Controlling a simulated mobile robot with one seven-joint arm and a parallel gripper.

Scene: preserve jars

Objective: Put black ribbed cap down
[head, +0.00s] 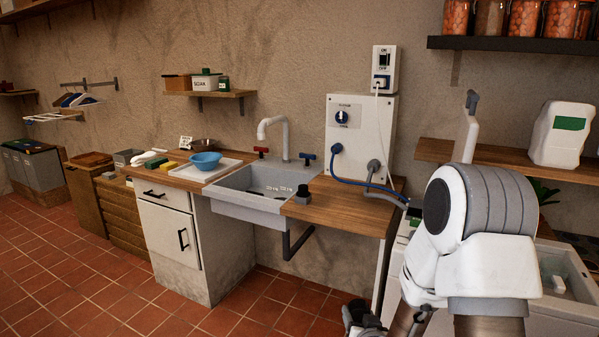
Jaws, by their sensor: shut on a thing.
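My gripper (362,322) is low at the bottom edge of the head view, in front of the wooden counter, and is partly cut off by the frame. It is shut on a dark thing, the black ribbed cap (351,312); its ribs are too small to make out. The gripper and cap are well below the level of the worktop (345,207) and apart from it.
A blue bowl (206,160) sits on a white tray left of the sink. A blue hose (362,183) crosses the worktop's back right. The worktop's front and middle are clear.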

